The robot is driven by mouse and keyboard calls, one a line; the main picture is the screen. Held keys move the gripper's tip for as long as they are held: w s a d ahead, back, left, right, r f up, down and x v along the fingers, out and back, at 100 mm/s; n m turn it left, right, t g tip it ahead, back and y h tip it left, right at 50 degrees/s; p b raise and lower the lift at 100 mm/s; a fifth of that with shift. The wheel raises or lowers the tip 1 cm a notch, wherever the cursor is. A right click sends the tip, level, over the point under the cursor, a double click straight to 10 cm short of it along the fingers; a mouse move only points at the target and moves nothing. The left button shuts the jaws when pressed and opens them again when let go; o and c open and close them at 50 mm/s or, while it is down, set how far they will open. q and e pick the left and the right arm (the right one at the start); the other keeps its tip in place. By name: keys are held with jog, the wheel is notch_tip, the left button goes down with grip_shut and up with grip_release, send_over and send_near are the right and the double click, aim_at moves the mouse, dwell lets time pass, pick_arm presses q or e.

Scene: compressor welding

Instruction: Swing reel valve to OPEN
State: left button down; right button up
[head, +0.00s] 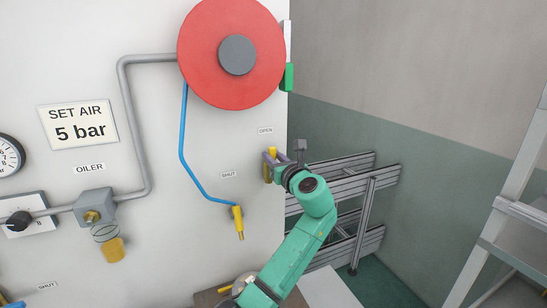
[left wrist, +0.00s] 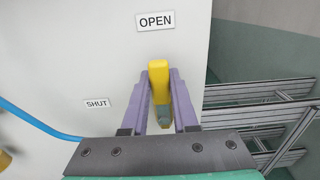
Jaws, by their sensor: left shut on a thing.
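The reel valve's yellow handle (head: 272,151) is on the white panel below the OPEN label (head: 265,131), to the right of the SHUT label (head: 228,174). In the left wrist view the yellow handle (left wrist: 157,75) points up toward the OPEN label (left wrist: 155,21), and the SHUT label (left wrist: 97,103) is to its left. My left gripper (head: 270,163) is shut on the handle, with its purple fingers (left wrist: 163,85) on either side of it. The valve body is mostly hidden. My right gripper is not in view.
A red hose reel (head: 215,45) is above, with a blue hose (head: 183,140) ending in a yellow nozzle (head: 238,220) left of the gripper. Grey aluminium framing (head: 365,205) stands to the right behind the panel edge. An oiler (head: 95,205) is on the left.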

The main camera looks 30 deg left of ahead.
pick_arm(q)
jog(key=c, duration=0.8)
grip_release()
jog(key=shift+r, duration=0.45)
jog(key=shift+o, duration=0.6)
jog(key=shift+a+f, duration=0.15)
jog(key=shift+w+a+f, duration=0.2)
jog(key=shift+f, duration=0.05)
jog(key=b+v, duration=0.6)
jog(key=v, duration=0.8)
jog(key=shift+s+d, duration=0.2)
